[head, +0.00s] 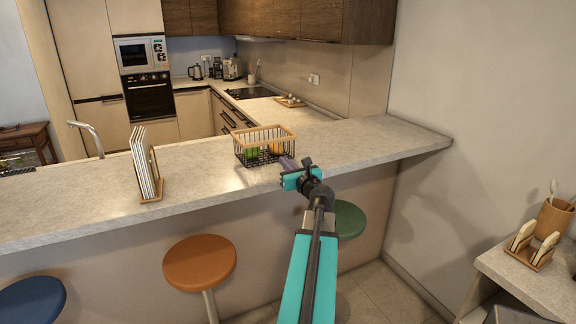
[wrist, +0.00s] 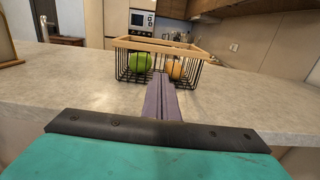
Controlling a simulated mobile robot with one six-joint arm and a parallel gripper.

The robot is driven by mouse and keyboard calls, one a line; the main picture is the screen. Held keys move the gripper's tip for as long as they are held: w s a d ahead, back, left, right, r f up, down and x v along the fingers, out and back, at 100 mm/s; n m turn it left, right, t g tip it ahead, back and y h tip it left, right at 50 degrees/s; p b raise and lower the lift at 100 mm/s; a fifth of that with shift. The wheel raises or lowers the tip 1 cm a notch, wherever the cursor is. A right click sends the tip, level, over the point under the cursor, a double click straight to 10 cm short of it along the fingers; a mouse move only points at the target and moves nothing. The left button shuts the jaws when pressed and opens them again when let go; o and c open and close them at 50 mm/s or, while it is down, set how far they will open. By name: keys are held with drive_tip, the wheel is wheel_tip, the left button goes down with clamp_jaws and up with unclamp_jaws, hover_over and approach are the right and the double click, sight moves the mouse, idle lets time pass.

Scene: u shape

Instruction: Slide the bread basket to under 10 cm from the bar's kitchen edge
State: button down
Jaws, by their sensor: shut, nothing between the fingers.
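The bread basket (head: 263,146) is a black wire basket with a light wooden rim, standing upright on the grey stone-look bar (head: 205,176). It holds a green item and an orange-tan item. In the wrist view the basket (wrist: 135,62) stands straight ahead. My gripper (head: 287,162) is shut and empty at the near side of the basket, low over the bar top. In the wrist view its closed fingers (wrist: 161,80) overlap the basket's near wire side; I cannot tell whether they touch it. The bar's kitchen edge lies behind the basket and is partly hidden by it.
A wooden rack with white plates (head: 147,164) stands on the bar to the left. An orange stool (head: 199,262), a blue stool (head: 33,300) and a green stool (head: 348,219) stand before the bar. The bar top right of the basket is clear.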

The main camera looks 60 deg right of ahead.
sight(271, 149)
drive_tip(key=shift+p+x, duration=1.65)
drive_tip(key=shift+x, duration=3.25)
drive_tip(key=shift+b+x, duration=1.3)
drive_tip(key=shift+x, duration=6.65)
drive_tip(key=shift+a, duration=0.1)
drive_tip(key=shift+s+a, duration=0.45)
drive_tip(key=v, duration=0.4)
drive_tip(key=shift+s+b, duration=0.35)
drive_tip(key=shift+s, duration=0.05)
drive_tip(key=shift+b+v, duration=1.1)
drive_tip(key=shift+v, duration=2.95)
drive_tip(key=shift+a, duration=0.1)
